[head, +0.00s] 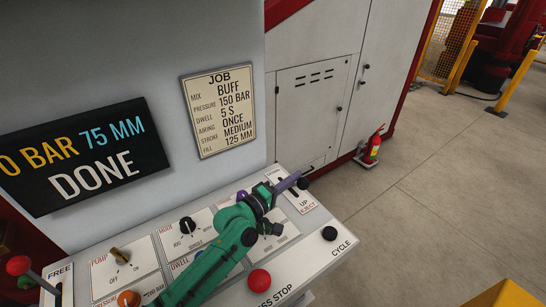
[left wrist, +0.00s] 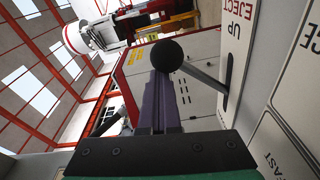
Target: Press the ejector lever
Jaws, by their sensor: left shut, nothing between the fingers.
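The ejector lever is a thin rod with a black ball knob (head: 304,183) at the far right end of the control panel, by the "UP EJECT" label. In the left wrist view the knob (left wrist: 167,54) is large, and its rod slants down right to a slot in the panel. My left gripper (head: 297,177), with purple fingers on a green arm, is shut and empty, its tips beside the knob. In the left wrist view the closed fingertips (left wrist: 158,78) end right at the knob; I cannot tell whether they touch. My right gripper is out of view.
The panel (head: 343,247) also carries a black CYCLE button (head: 329,233), a red stop button (head: 259,279), knobs, and a red-knobbed lever (head: 18,265) at left. A display (head: 85,155) reads "DONE". A job card (head: 221,110) hangs above. Open floor lies right.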

